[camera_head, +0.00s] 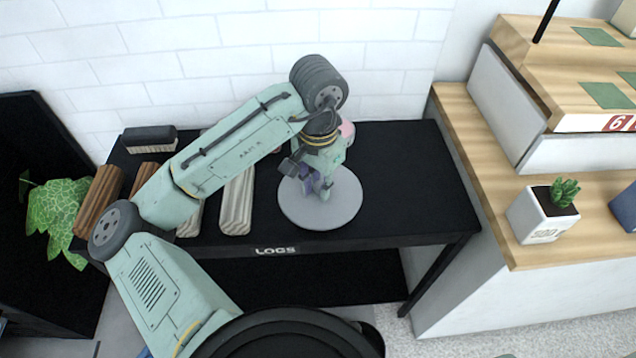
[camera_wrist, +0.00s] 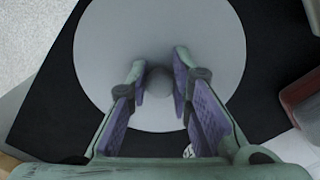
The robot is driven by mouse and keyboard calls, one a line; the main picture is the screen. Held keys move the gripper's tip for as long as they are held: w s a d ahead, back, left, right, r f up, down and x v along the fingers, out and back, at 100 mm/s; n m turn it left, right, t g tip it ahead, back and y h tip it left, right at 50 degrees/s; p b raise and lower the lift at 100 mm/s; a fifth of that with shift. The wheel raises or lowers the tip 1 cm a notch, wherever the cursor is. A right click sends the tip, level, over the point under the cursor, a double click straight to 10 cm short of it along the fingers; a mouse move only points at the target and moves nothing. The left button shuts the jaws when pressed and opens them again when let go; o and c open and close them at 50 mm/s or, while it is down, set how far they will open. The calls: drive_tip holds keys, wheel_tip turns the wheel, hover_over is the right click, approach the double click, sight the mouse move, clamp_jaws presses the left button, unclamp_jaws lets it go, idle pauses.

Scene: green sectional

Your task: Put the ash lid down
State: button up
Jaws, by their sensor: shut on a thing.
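The ash lid (camera_head: 340,208) is a round, flat grey disc over the black table, below my gripper (camera_head: 322,192). In the wrist view the ash lid (camera_wrist: 110,60) fills the middle, with a small round grey knob (camera_wrist: 159,80) at its centre. My gripper's purple-padded fingers (camera_wrist: 160,85) stand on both sides of the knob and are shut on it. The fingers hide part of the lid in the head view. I cannot tell whether the lid's underside touches the table.
The black table (camera_head: 420,190) has a "LOGS" label on its front edge, and free room right of the lid. Several logs (camera_head: 238,200) lie to the left, with a dark brush (camera_head: 150,138) behind. A wooden counter with a potted plant (camera_head: 545,212) stands at the right.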

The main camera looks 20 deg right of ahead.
sight(318, 186)
drive_tip(key=shift+f, duration=0.25)
drive_tip(key=o, duration=0.9)
drive_tip(key=shift+o, duration=0.2)
drive_tip(key=shift+r, duration=0.1)
wheel_tip(318, 186, up, 12)
drive_tip(key=shift+r, duration=0.2)
